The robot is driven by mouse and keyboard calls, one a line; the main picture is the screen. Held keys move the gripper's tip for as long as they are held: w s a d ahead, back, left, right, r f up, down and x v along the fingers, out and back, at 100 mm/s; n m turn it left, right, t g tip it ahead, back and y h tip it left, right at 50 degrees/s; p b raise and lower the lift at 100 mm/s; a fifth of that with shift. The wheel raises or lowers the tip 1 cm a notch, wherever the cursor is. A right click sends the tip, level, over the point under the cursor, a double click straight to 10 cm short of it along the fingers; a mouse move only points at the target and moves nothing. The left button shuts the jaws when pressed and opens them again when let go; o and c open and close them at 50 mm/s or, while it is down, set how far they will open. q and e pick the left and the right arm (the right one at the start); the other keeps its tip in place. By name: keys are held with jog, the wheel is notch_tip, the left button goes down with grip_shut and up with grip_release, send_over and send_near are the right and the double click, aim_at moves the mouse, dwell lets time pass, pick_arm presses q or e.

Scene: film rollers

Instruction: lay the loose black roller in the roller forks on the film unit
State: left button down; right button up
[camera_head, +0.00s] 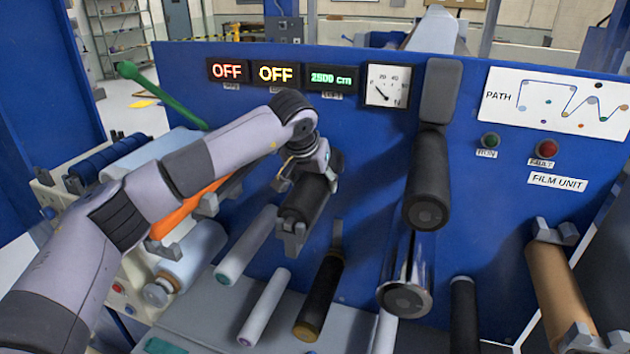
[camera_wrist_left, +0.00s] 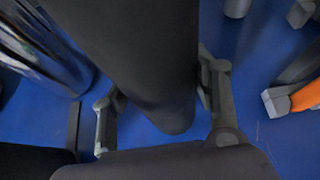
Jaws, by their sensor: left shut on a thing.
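The black roller (camera_head: 315,197) is in my left gripper (camera_head: 308,183), in front of the blue panel of the film unit (camera_head: 375,250). In the left wrist view the black roller (camera_wrist_left: 130,50) fills the middle, with a finger of my left gripper (camera_wrist_left: 165,108) on each side. A grey fork (camera_head: 292,238) shows at the roller's lower front end in the head view. I cannot tell whether the roller rests in it or hangs just above. The rear fork is hidden. My right gripper is not in view.
An orange roller (camera_head: 188,212) lies close on the left. White rollers (camera_head: 248,245) and a dark roller (camera_head: 321,295) stick out below. A chrome roller (camera_head: 408,275) and a black roller on a swing arm (camera_head: 428,180) stand to the right. A brown roller (camera_head: 560,285) is far right.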

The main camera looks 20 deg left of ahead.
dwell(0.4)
pick_arm(q)
jog(key=shift+f+b, duration=0.3)
jog(key=shift+f, duration=0.1)
jog(key=c, duration=0.5)
grip_release()
